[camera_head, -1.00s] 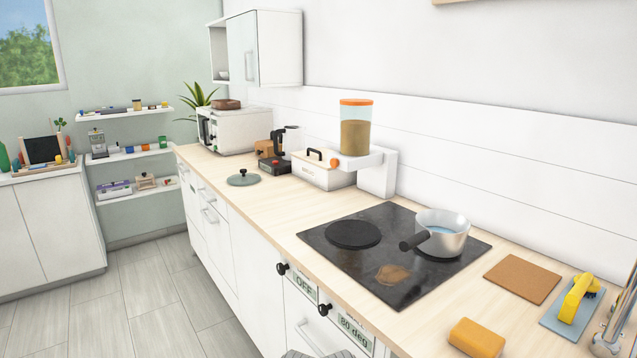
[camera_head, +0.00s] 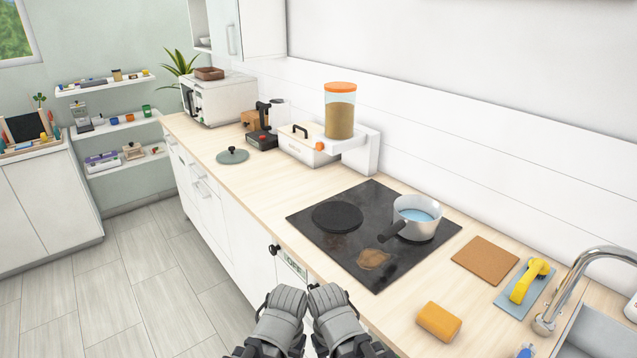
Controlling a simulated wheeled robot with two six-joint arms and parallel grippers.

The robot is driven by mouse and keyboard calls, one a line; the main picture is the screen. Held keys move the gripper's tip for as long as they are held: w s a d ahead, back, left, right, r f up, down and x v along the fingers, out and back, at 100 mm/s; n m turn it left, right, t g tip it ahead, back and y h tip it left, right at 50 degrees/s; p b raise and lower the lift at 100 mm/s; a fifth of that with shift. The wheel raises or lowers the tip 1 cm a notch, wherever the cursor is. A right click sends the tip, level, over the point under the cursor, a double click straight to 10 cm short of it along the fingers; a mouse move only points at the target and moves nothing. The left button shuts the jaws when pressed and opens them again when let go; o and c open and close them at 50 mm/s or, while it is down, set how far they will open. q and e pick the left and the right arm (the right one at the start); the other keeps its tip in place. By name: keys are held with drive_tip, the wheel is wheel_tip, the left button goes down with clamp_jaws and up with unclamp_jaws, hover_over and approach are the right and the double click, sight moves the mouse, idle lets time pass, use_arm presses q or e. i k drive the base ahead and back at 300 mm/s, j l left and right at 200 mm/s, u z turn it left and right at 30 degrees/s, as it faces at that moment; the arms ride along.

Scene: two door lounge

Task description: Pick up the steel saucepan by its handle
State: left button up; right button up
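The steel saucepan (camera_head: 418,228) stands upright on the right part of the black cooktop (camera_head: 330,252), with blue liquid inside. Its dark handle (camera_head: 392,231) points to the left and toward the front edge. My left gripper (camera_head: 289,294) and my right gripper (camera_head: 327,293) are side by side at the bottom of the view, in front of the counter. Both are apart from the saucepan. Their fingertips cannot be made out, so I cannot tell whether they are open or shut.
A brown stain (camera_head: 373,259) marks the cooktop's front part. Right of it lie a cork mat (camera_head: 485,260), an orange sponge (camera_head: 438,320) and a yellow brush (camera_head: 530,280), near the faucet (camera_head: 572,290). A grey lid (camera_head: 232,155) lies on the left counter, with bare worktop around it.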

sight(416, 217)
drive_tip(key=k+j+z, duration=0.15)
drive_tip(key=k, duration=0.35)
drive_tip(key=k+j+z, duration=0.15)
drive_tip(key=k, duration=0.4)
drive_tip(key=i+j+z, duration=0.7)
drive_tip(key=i+j, duration=0.3)
drive_tip(key=j, duration=0.1)
